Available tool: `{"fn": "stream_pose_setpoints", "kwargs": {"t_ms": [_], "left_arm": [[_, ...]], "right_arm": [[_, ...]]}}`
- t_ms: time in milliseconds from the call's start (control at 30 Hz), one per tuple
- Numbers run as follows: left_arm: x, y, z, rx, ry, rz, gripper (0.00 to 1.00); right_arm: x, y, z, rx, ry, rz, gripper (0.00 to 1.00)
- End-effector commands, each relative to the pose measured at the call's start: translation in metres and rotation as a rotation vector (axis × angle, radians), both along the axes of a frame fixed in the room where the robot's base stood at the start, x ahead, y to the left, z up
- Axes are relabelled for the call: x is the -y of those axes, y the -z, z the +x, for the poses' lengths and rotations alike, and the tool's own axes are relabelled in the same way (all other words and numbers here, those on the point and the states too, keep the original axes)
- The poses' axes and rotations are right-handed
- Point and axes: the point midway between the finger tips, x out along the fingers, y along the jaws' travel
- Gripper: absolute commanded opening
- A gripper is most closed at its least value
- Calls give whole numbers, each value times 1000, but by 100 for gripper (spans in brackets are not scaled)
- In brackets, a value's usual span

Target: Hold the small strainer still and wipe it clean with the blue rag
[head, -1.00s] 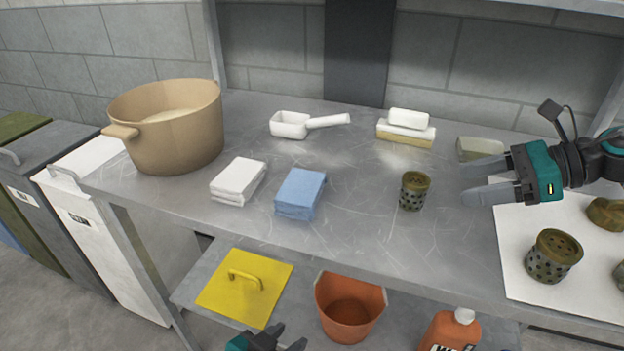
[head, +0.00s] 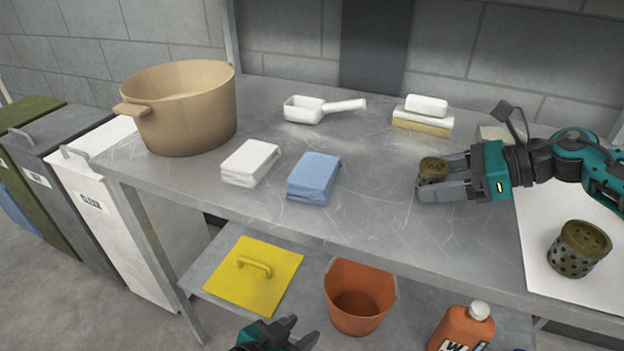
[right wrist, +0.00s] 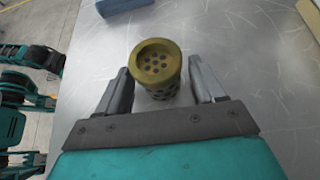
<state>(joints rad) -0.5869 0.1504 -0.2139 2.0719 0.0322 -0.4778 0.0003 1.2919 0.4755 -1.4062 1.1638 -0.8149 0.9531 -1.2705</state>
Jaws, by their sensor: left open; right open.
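The small strainer (head: 433,168), a dark perforated cup with a brass-coloured top, stands upright on the metal bench. In the right wrist view the strainer (right wrist: 156,68) sits between the fingers of my right gripper (right wrist: 158,85), which is open around it with gaps at the sides. In the head view my right gripper (head: 432,178) partly hides the strainer. The folded blue rag (head: 314,178) lies on the bench left of the strainer; a blue corner also shows in the right wrist view (right wrist: 122,5). My left gripper (head: 296,335) is open and empty, low at the front edge of the view.
A folded white cloth (head: 249,163) lies left of the rag. A tan pot (head: 185,115), a white scoop (head: 305,110) and stacked blocks (head: 424,121) stand behind. A larger strainer (head: 577,250) stands on a white sheet (head: 545,215) at right. An orange bucket (head: 360,300) is below.

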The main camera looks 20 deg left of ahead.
Motion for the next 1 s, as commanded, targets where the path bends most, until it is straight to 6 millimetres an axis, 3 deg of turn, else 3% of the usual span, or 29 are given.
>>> {"fn": "stream_pose_setpoints", "kwargs": {"t_ms": [300, 700, 1000], "left_arm": [[1, 0, 1, 2, 1, -3, 43], [1, 4, -4, -11, 1, -1, 43], [1, 5, -4, -11, 1, -1, 43]], "right_arm": [[-2, 0, 0, 0, 1, 1, 68], [-2, 1, 0, -1, 0, 1, 31], [-2, 0, 0, -1, 0, 1, 30]]}}
